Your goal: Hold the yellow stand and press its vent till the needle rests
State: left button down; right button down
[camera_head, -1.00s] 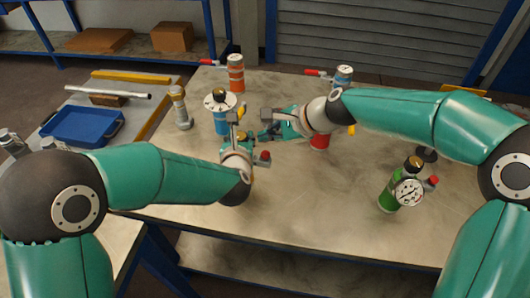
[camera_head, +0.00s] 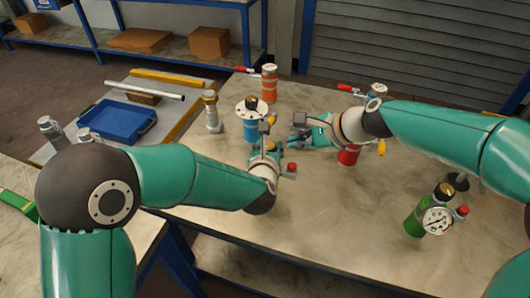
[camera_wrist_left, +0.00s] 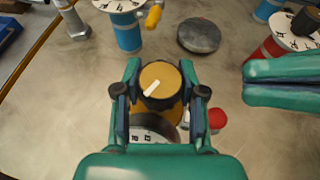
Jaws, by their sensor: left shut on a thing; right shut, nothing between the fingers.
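The yellow stand (camera_wrist_left: 141,112) is between the fingers of my left gripper (camera_wrist_left: 160,88) in the left wrist view, its knob with a white pointer mark on top. Its red vent button (camera_wrist_left: 216,119) sticks out at the right and also shows in the head view (camera_head: 291,167). Its gauge (camera_wrist_left: 154,127) is partly hidden by my gripper, and I cannot read the needle. In the head view my left gripper (camera_head: 266,148) is shut on the stand, which it mostly hides. My right gripper (camera_head: 308,138) is shut and empty behind and right of the stand, apart from the vent.
A blue vessel (camera_head: 251,129) stands behind my left gripper. A red vessel (camera_head: 348,157) stands beside my right wrist. A green vessel with a gauge (camera_head: 416,221) stands at the right. A grey disc (camera_wrist_left: 199,36) lies beyond the stand. The front of the table (camera_head: 330,220) is clear.

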dwell(0.6)
pick_arm(q)
jog(key=c, duration=0.6)
grip_release()
